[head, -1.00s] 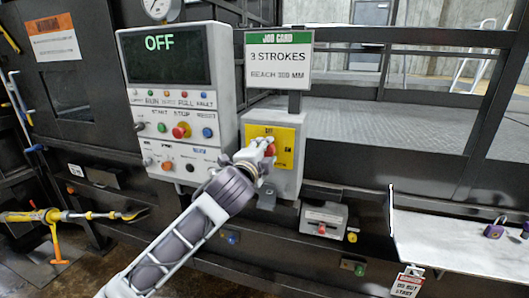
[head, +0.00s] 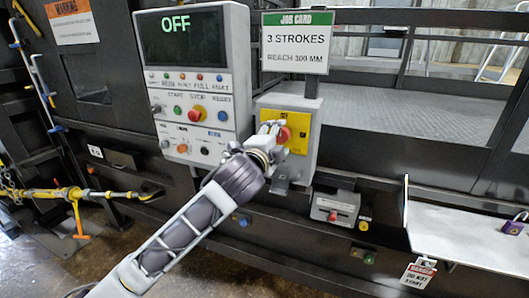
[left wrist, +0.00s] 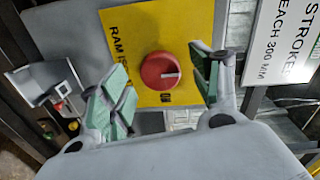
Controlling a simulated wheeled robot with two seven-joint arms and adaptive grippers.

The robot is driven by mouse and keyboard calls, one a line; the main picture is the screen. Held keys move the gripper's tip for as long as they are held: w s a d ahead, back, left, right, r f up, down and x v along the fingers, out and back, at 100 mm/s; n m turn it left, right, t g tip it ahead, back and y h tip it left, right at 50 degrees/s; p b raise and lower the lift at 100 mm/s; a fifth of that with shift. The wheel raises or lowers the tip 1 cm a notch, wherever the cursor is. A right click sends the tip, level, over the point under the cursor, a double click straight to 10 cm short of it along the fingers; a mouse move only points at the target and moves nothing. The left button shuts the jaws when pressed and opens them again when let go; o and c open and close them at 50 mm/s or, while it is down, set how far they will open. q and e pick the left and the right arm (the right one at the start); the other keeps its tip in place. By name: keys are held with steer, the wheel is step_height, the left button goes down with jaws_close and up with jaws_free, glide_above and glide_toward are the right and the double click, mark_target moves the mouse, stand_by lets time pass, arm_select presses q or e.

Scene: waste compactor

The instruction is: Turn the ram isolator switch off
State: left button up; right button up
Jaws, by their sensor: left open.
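The ram isolator switch is a round red knob (head: 284,134) on a yellow plate (head: 300,143) on a grey box. In the left wrist view the knob (left wrist: 160,71) sits between the two fingers of my left gripper (left wrist: 160,85), apart from both. That gripper, also in the head view (head: 270,131), is open and empty in front of the plate. A pale mark on the knob points to the right in the wrist view, away from the "RAM IS…" lettering; "ON" is below the knob. The "OFF" lettering is not readable there. My right gripper is not in view.
A control panel (head: 195,85) with an "OFF" screen and several buttons stands left of the switch box. A job card (head: 295,42) is above the box. A small grey box with a red button (head: 334,208) is below right. A shelf (head: 470,235) juts out at right.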

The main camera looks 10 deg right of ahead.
arm_select(q)
steer(key=v, duration=0.9)
steer(key=shift+s+a, duration=0.2)
steer(key=shift+s, duration=0.15)
steer(key=shift+w, duration=0.1)
